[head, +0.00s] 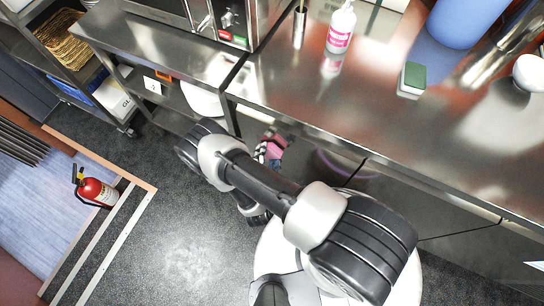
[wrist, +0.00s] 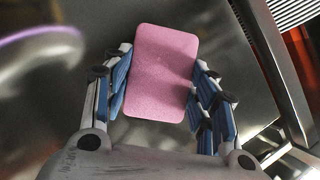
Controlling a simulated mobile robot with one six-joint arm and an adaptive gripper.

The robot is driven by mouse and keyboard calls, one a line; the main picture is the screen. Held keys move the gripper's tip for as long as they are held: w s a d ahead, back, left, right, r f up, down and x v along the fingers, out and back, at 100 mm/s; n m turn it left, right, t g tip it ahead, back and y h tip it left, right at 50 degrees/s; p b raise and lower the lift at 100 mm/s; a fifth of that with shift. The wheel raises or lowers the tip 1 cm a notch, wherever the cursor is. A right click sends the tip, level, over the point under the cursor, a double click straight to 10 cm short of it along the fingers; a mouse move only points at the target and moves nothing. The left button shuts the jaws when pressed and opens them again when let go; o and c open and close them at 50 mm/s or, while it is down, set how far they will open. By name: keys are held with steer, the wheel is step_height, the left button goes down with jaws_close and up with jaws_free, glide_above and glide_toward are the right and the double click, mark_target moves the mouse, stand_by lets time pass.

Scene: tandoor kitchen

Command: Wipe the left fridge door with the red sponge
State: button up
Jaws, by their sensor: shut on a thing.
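The red sponge (wrist: 165,70), pinkish in colour, is held between the two blue-padded fingers of my gripper (wrist: 162,90). In the head view the sponge (head: 272,148) shows as a small patch at the end of my gripper (head: 266,150), below the counter's front edge. The left fridge door (head: 335,165) is a shiny steel panel under the counter, partly hidden by my arm. In the wrist view the steel door (wrist: 60,75) lies behind the sponge, with a curved purple reflection. I cannot tell whether the sponge touches the door.
The steel counter (head: 330,100) above holds a white bottle with a pink label (head: 341,28), a green-and-white sponge (head: 412,78) and a blue container (head: 465,20). A shelf unit (head: 165,100) stands left of the fridge. A fire extinguisher (head: 97,191) stands on the floor at left.

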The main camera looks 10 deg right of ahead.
steer(key=shift+w+a, duration=2)
steer(key=shift+a, duration=0.2)
steer(key=shift+s, duration=0.1)
steer(key=shift+s+a, duration=0.9)
steer(key=shift+s, duration=0.25)
steer(key=shift+s+a, duration=0.9)
steer(key=shift+s, duration=0.25)
steer(key=shift+s+a, duration=0.95)
steer(key=shift+s, duration=0.2)
steer(key=shift+s, duration=0.1)
